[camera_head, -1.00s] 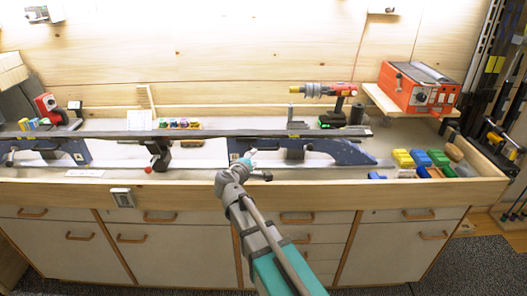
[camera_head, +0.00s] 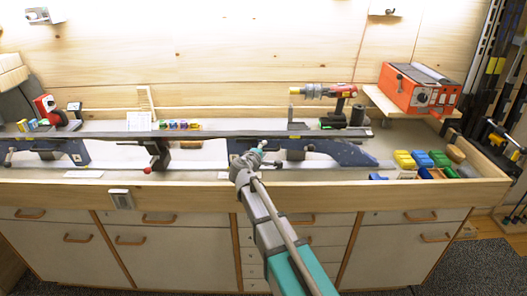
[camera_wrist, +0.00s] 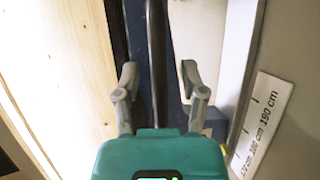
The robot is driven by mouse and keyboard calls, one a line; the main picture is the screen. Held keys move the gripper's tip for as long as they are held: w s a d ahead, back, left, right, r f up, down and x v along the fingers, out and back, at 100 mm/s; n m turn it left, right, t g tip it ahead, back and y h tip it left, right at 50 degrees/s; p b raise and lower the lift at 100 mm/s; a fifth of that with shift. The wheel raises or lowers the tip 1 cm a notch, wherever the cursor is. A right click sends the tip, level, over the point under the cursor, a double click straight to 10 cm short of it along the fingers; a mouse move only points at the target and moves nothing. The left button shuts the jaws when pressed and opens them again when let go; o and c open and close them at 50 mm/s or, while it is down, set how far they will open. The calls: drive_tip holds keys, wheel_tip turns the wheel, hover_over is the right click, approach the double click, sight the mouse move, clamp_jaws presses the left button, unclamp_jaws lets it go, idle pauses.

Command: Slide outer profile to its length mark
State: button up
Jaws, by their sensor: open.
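A long dark grey ski-shaped bar (camera_head: 200,133) lies along the bench on blue profiles. One blue profile (camera_head: 345,152) with a tapered end is at the right; another (camera_head: 72,150) is at the left. Which is the outer profile is not clear. My gripper (camera_head: 258,150) is at the front of the right profile, below the bar. In the wrist view my gripper (camera_wrist: 160,78) is open, with a dark rod (camera_wrist: 157,45) and a blue surface between and beyond its fingers; contact cannot be told. A white length label (camera_wrist: 265,125) marked up to 190 cm lies to the right.
A clamp lever with a red knob (camera_head: 148,170) stands at mid-bench. Colored wax blocks (camera_head: 422,160) lie at the right, below an orange machine (camera_head: 418,90). A drill (camera_head: 340,100) stands behind the bar. The bench's wooden front rim (camera_head: 180,196) runs below my arm.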

clamp_jaws()
drive_tip(key=shift+s, duration=0.1)
idle(0.3)
